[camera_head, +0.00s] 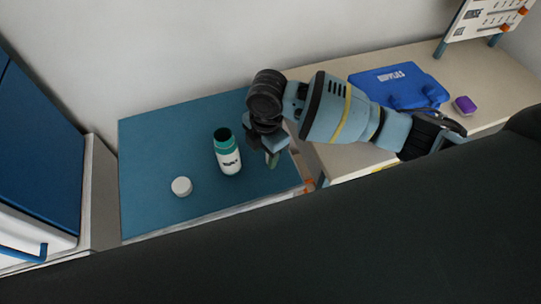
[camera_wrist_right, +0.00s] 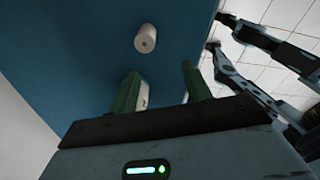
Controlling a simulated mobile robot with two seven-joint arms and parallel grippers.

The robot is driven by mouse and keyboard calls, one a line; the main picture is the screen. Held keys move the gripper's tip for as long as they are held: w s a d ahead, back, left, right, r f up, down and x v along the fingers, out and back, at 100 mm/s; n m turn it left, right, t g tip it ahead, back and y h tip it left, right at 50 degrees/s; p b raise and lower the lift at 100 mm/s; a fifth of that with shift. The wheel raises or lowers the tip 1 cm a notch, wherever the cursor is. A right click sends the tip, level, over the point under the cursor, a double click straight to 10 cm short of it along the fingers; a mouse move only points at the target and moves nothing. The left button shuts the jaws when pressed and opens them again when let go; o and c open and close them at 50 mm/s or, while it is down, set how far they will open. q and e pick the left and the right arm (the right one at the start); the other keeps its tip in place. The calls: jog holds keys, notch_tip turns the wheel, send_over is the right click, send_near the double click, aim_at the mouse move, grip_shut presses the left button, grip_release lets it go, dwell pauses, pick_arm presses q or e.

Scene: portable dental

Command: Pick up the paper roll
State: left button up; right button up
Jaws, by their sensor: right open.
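The paper roll (camera_head: 181,187) is a short white cylinder on the blue table top (camera_head: 150,150), left of the bottle in the head view. My right gripper (camera_head: 270,157) is above the table, right of the bottle and apart from the roll. In its wrist view its green fingers (camera_wrist_right: 162,82) stand apart, and the roll is not between them. My left gripper does not show.
A teal bottle with a white label (camera_head: 229,161) stands between the roll and my right gripper. A blue case (camera_head: 398,82) and a purple block (camera_head: 464,105) are on the beige counter at right. A blue-and-white cabinet (camera_head: 38,150) stands at left. The blue top around the roll is clear.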

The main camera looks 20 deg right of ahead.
jog(key=shift+w+d+r+n+h, duration=0.3)
jog(key=shift+w+d+r, duration=0.75)
jog(key=shift+w, duration=0.15)
jog(key=shift+d+f, duration=0.15)
jog(key=shift+f, duration=3.8)
jog(key=shift+c, duration=0.3)
jog(key=c, duration=1)
